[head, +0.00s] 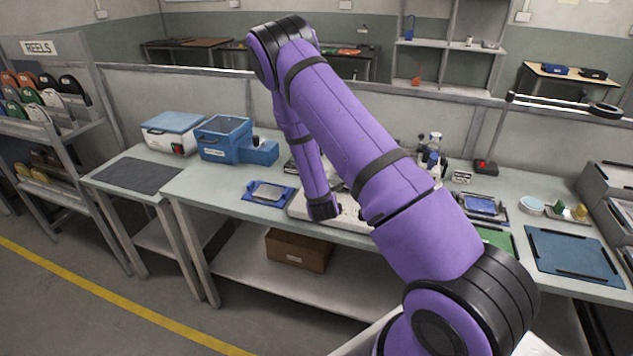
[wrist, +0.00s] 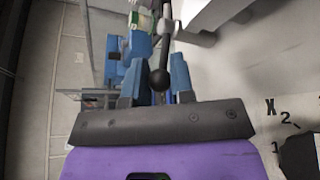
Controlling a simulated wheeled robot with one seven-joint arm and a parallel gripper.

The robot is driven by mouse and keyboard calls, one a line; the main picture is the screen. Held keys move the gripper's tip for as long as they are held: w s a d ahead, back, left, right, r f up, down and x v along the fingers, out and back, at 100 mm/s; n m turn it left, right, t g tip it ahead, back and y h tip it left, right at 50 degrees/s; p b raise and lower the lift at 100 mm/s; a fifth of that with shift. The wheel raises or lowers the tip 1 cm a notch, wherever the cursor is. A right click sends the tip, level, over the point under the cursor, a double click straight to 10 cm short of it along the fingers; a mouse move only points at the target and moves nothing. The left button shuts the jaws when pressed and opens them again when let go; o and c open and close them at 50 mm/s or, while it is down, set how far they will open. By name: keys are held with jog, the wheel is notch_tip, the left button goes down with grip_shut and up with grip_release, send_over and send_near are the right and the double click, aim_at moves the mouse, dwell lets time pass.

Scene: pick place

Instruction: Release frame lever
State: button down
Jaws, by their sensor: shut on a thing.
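In the wrist view, a dark lever (wrist: 167,38) ends in a round black knob (wrist: 160,79). The knob lies between the two blue fingers of my gripper (wrist: 158,74), which is shut on it. The lever runs away from the knob towards the top of the picture, past blue and green parts. In the head view my own arm covers the middle of the bench, and the gripper and lever are hidden behind it.
A pale machine base (head: 298,206) shows beside my wrist. Left of it lie a blue fixture with a plate (head: 268,192) and a blue machine (head: 222,140). A blue mat (head: 573,256) and a dark-framed blue tray (head: 480,206) are at right. A white panel with markings (wrist: 275,75) is close at right.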

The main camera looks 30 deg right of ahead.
dwell(0.4)
jog(key=c, duration=1)
grip_release()
jog(key=v, duration=1)
jog(key=shift+s, duration=0.4)
jog(key=shift+a, duration=0.15)
